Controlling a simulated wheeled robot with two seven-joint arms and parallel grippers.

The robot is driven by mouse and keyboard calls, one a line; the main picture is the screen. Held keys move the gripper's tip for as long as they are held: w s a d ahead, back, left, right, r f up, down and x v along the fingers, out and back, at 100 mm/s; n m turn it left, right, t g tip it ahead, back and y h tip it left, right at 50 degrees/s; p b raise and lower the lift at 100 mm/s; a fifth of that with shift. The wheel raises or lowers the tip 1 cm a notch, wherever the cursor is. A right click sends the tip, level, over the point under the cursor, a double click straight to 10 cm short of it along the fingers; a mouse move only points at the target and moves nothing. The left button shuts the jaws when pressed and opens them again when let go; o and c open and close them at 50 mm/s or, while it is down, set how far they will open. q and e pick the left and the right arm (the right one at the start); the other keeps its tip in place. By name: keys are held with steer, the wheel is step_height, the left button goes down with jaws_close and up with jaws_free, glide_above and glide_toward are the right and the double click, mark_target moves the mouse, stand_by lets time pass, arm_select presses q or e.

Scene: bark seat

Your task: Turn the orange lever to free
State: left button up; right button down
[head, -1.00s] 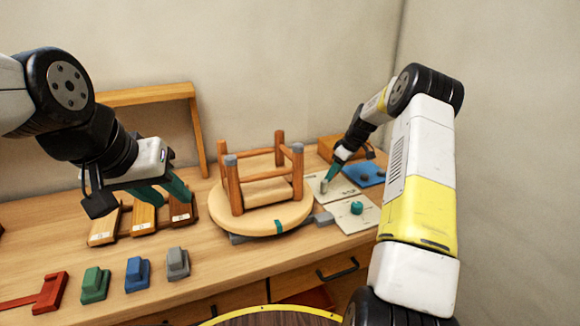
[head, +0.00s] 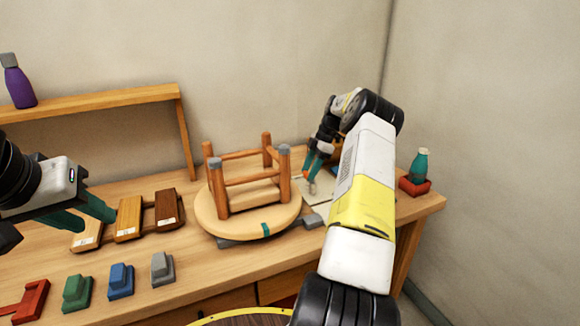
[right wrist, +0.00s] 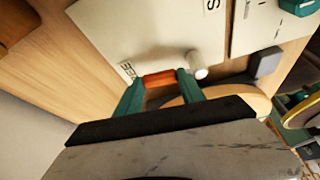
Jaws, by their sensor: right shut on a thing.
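The orange lever (right wrist: 160,78) lies between the teal fingers of my right gripper (right wrist: 158,88) in the right wrist view, and the gripper is shut on it. The lever is over a pale card (right wrist: 120,30) with printed letters, partly cut off, near its corner. A light grey peg (right wrist: 198,64) stands beside the right finger. In the head view my right gripper (head: 314,166) is over the card behind the stool, with a speck of orange at its fingers. My left gripper (head: 97,218) is open and empty at the left, over the front of the wooden blocks.
An upturned stool (head: 250,180) rests on a round seat on the bench. Wooden blocks (head: 130,217) and coloured blocks (head: 121,280) lie to the left. A teal bottle (head: 420,165) stands on a red base at the right edge. A purple bottle (head: 18,82) is on the shelf.

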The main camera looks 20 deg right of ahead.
steer(key=shift+w+a+n+g, duration=0.15)
steer(key=shift+a+n+g, duration=0.25)
steer(key=shift+n, duration=0.4)
steer(key=shift+a, duration=0.1)
steer(key=c, duration=1)
jaws_free()
steer(key=v, duration=0.7)
steer(key=shift+r, duration=0.4)
steer(key=shift+r, duration=0.1)
